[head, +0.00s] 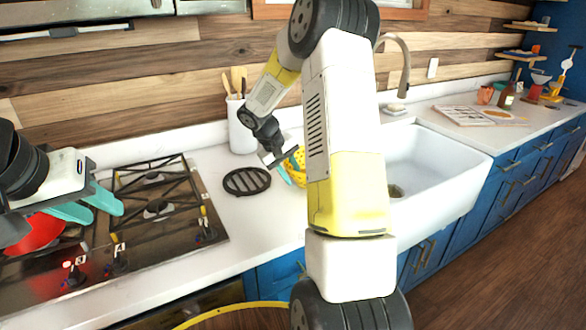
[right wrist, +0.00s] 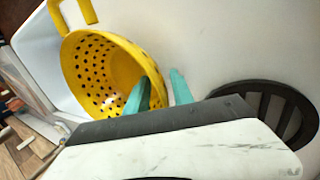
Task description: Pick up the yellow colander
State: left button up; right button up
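The yellow colander (head: 299,181) stands on the white counter beside the sink, partly hidden behind my right arm in the head view. In the right wrist view the colander (right wrist: 95,75) shows its perforated bowl and one loop handle. My right gripper (right wrist: 160,90) is at its near rim, with one teal finger over the inside of the bowl and the other outside the wall. A gap shows between the fingers, so it is open around the rim. In the head view the right gripper (head: 286,172) is small and partly hidden. My left gripper (head: 98,208) is open and empty above the stove.
A black round trivet (head: 247,181) lies just left of the colander. A white utensil crock (head: 241,125) stands behind it. The stove (head: 150,215) with a red pan (head: 35,233) is at left. The white sink (head: 430,165) is at right.

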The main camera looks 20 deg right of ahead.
grip_shut()
dwell(1.4)
